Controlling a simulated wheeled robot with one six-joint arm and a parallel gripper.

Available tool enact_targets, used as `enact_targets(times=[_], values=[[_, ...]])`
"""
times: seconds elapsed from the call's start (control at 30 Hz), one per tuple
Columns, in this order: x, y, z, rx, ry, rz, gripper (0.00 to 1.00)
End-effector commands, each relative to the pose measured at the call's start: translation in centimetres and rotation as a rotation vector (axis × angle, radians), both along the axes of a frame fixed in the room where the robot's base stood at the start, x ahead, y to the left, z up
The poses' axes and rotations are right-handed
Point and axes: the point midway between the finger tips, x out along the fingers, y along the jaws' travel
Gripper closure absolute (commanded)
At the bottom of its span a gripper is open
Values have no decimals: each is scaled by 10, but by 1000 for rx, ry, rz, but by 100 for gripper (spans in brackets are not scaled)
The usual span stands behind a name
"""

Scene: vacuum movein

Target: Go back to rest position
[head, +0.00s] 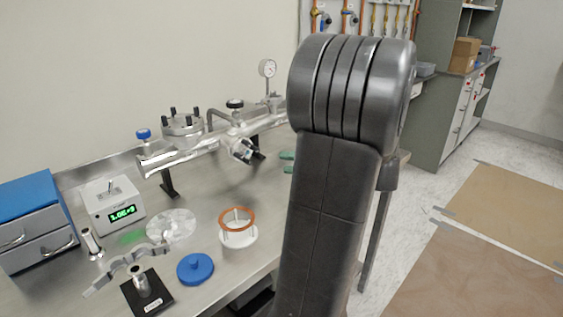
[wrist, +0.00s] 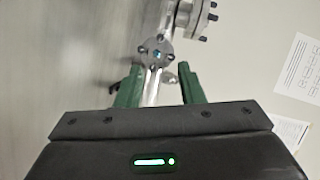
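My gripper (wrist: 160,80) shows in the wrist view with its two green fingers apart. Nothing is held between them; a metal tube of the vacuum assembly (wrist: 160,50) shows beyond the gap. In the head view my dark arm stands upright and folded in the foreground. The green fingertips of my gripper (head: 287,161) peek out just left of it, to the right of the vacuum assembly (head: 195,146) and above the bench. The rest of my gripper is hidden behind the arm.
The steel bench (head: 212,208) carries a copper ring on a white stand (head: 238,232), a blue knobbed disc (head: 195,267), a green-display device (head: 113,207) and blue-topped drawers (head: 36,220). Printed sheets (wrist: 298,68) show in the wrist view. Open floor lies right.

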Motion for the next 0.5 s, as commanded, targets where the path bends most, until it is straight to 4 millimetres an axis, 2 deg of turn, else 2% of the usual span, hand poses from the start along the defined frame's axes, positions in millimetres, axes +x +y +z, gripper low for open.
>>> enact_targets(times=[0.37, 0.5], values=[[0, -1, 0, 0, 0, 1, 65], [3, 7, -1, 0, -1, 3, 65]])
